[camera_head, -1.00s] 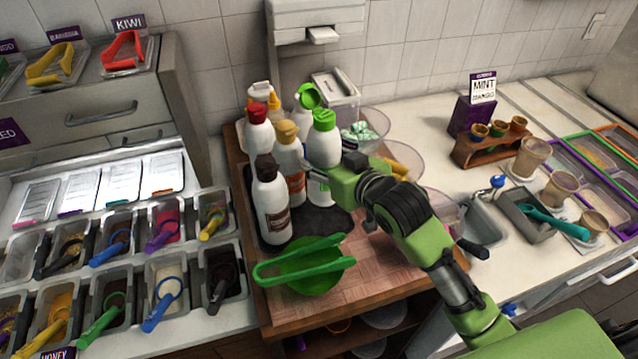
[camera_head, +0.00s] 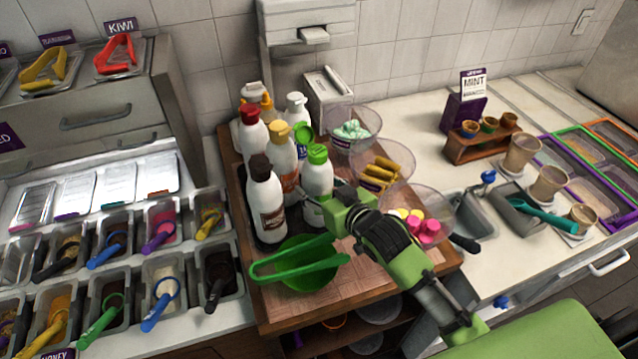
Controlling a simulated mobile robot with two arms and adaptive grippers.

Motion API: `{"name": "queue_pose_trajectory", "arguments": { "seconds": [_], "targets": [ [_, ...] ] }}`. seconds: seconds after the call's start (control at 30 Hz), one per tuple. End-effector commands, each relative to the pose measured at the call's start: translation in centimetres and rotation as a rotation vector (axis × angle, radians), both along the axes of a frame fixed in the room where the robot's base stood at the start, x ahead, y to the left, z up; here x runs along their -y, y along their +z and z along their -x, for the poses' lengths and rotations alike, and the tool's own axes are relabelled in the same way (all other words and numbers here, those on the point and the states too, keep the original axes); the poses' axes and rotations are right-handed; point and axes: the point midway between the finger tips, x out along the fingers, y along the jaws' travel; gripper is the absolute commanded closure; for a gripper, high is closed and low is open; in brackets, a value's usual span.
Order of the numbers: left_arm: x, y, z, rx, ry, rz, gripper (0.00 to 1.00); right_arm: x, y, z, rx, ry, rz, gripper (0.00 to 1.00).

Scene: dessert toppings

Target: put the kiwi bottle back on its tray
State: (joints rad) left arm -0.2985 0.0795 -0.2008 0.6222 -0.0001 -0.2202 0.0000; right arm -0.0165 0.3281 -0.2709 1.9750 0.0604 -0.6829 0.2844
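The kiwi bottle, taken to be the white bottle with the light green cap (camera_head: 317,172), is upright at the right front of the bottle group, over the dark tray (camera_head: 289,236). My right gripper (camera_head: 318,201) is at its lower body, its fingers against the sides, and looks shut on it. The gripper partly hides the bottle's base, so contact with the tray is hard to see. My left gripper is not in view.
Brown-capped (camera_head: 266,200), yellow-capped (camera_head: 283,160) and red-capped (camera_head: 251,135) bottles crowd close on the left. A green bowl with tongs (camera_head: 308,272) sits in front. Clear bowls of toppings (camera_head: 379,172) stand at the right. The board's front right is bare.

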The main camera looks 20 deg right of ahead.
Motion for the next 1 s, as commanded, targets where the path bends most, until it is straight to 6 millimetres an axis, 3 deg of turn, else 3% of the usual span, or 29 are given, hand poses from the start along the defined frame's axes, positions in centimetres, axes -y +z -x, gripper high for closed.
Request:
{"name": "queue_pose_trajectory", "arguments": {
  "seconds": [0.07,0.1,0.17,0.63,1.0],
  "targets": [
    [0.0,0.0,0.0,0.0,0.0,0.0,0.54,0.0,0.6,-0.2,0.014,0.001,-0.002,0.69],
    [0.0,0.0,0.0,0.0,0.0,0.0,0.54,0.0,-0.1,0.0,0.0,0.0,0.0,0.42],
    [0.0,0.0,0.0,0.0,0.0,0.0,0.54,0.0,0.0,0.0,0.0,0.0,0.0,0.31],
    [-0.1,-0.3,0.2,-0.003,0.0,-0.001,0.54,0.2,0.3,0.8,-0.001,-0.001,0.001,0.31],
    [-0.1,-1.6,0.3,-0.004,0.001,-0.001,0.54,1.5,2.7,7.3,-0.002,0.0,0.0,0.31]
  ]
}}
